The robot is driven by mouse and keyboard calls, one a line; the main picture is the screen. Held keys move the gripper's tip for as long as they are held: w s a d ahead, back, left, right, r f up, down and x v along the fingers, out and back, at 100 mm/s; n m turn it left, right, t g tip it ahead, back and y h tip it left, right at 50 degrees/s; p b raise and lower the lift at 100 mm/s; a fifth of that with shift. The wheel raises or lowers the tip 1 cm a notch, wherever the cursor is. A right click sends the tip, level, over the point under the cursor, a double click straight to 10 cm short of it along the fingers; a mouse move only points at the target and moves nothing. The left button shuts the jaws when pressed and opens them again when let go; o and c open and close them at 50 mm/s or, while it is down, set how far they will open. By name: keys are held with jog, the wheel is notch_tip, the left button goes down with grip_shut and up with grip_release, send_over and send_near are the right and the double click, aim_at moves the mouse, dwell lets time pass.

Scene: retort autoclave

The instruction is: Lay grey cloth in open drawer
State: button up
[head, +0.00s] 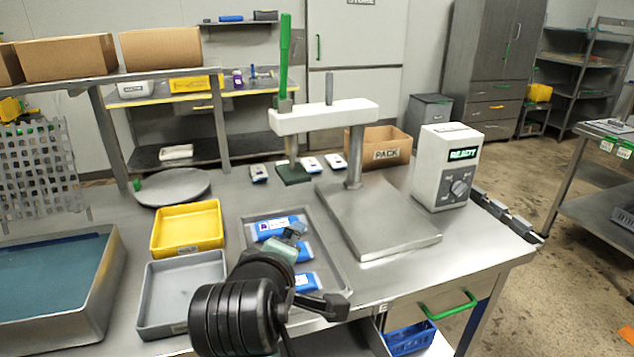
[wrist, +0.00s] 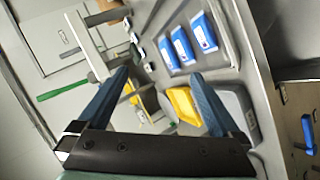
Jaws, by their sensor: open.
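No grey cloth can be made out for certain in either view. My gripper (head: 291,236) is above the metal tray on the bench, partly hidden behind my own dark wrist. In the wrist view its two fingers (wrist: 161,74) stand wide apart with nothing between them. A drawer front with a green handle (head: 448,304) is under the bench's right front edge. Below it a blue basket (head: 408,339) sits in a pale-edged space; I cannot tell whether this is an open drawer or a shelf.
Blue pouches (head: 275,227) lie in the metal tray (head: 339,262). A yellow bin (head: 188,231) and an empty grey bin (head: 184,287) stand left. A sealer (head: 378,220) and a READY box (head: 447,167) stand right. A blue-lined basin (head: 50,270) is far left.

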notch_tip(320, 180, up, 18)
jog(key=s+d+m+t, duration=0.2)
jog(key=s+m+t, duration=0.1)
jog(key=m+t, duration=0.35)
jog(key=s+d+r+m+t, duration=0.1)
jog(key=s+r+m+t, duration=0.2)
jog(key=s+r, duration=0.4)
jog(key=s+d+r+m+t+y, duration=0.1)
jog(key=s+r+m+t, duration=0.2)
jog(key=s+r+t, duration=0.3)
notch_tip(320, 180, up, 6)
jog(key=shift+s+d+f, duration=0.15)
jog(key=shift+s+d, duration=0.15)
jog(key=shift+s, duration=0.4)
